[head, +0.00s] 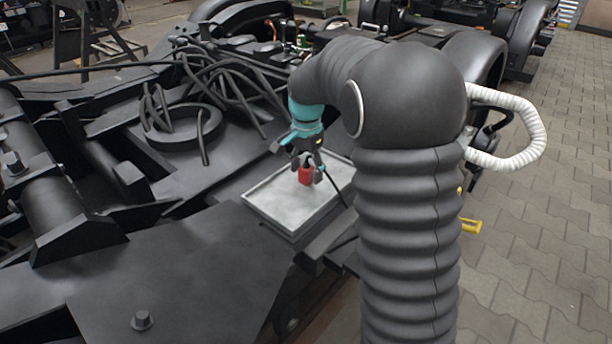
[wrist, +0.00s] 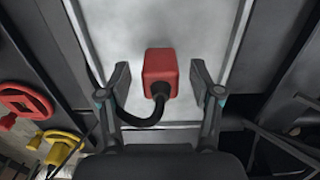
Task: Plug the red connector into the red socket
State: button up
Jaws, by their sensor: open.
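The red connector (head: 305,175) shows at the light grey metal tray. In the wrist view the red connector (wrist: 160,70) is a rounded block with a black cable curving from its near end to the left. My gripper (head: 308,166) is over the tray, its fingers around the connector in the head view. In the wrist view my gripper (wrist: 161,80) is open, with a finger on each side of the connector and a gap on both sides. A red ring-shaped part (wrist: 25,103) at the far left may be the red socket; I cannot tell.
The tray (head: 270,207) has a low raised rim. A yellow part (wrist: 62,147) sits below the red ring; a yellow part (head: 471,226) also shows beside my arm. Black cables (head: 215,75) and dark bogie frame parts crowd the left. Paved floor (head: 540,230) is clear at right.

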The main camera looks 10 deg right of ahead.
aim_at(307, 166)
jog(key=c, duration=1.2)
jog(key=shift+o, duration=0.2)
jog(key=shift+r, duration=0.45)
notch_tip(307, 166, up, 3)
jog(key=shift+r+p, duration=0.2)
jog(key=shift+p, duration=0.15)
jog(key=s+d+r, duration=0.4)
jog(key=d+r, duration=0.2)
jog(key=d, duration=0.5)
jog(key=shift+r+p, duration=0.4)
jog(key=shift+a, duration=0.1)
